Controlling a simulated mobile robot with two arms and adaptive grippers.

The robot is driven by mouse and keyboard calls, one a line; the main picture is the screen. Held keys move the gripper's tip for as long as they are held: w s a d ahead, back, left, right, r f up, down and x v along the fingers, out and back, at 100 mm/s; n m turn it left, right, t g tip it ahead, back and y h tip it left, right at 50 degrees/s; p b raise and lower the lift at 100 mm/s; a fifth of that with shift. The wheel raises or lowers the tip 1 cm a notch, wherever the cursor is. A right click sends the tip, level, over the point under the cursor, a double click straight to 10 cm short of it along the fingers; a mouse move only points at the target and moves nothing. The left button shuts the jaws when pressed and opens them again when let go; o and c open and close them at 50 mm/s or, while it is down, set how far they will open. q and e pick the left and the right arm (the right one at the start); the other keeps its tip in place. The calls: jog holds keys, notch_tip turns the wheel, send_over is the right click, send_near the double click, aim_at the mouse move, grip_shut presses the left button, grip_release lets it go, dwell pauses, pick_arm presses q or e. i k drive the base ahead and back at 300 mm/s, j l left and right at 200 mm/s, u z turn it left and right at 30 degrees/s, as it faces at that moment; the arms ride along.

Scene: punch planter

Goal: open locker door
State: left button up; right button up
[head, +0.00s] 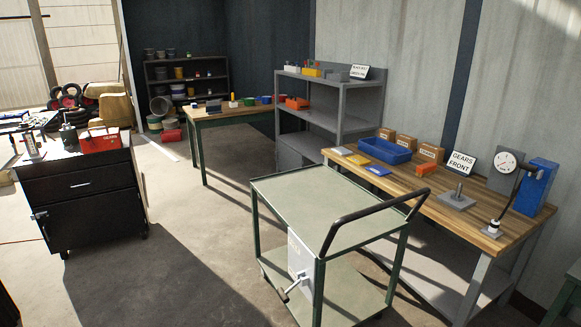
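No thing is plainly marked as a locker. A black wheeled cabinet (90,190) stands at the left, with a drawer above and a door (80,215) below. The door looks shut, and a small metal handle (40,214) sticks out at its left edge. A grey shelf unit (340,95) in the middle back has a closed-looking grey compartment (297,151) at its bottom, partly hidden by the tables. Neither of my grippers shows in the head view.
A green-framed cart (300,205) with a black push bar and a pale panel with a lever (299,258) stands in front. A wooden workbench (470,225) with bins and a "GEARS FRONT" sign lines the right wall. Concrete floor (170,250) is free between cabinet and cart.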

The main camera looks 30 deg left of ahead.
aim_at(289, 159)
jog(key=i+j+u, duration=0.2)
jog(key=j, duration=0.15)
jog(key=i+j+u, duration=0.15)
jog(key=j, duration=0.2)
jog(key=i+j+u, duration=0.8)
jog(key=i+u, duration=0.2)
jog(key=i+j+u, duration=0.1)
jog(key=i+u, duration=0.35)
jog(key=i+j, duration=0.1)
jog(key=i, duration=0.7)
jog(key=i+j, duration=0.1)
jog(key=i, duration=1.5)
jog(key=i+l+z, duration=0.3)
jog(key=i+z, duration=0.15)
jog(key=i, duration=0.35)
jog(key=i+z, duration=0.45)
jog(key=i, duration=0.35)
jog(key=i+j+z, duration=0.2)
jog(key=i+z, duration=0.25)
jog(key=i, duration=0.3)
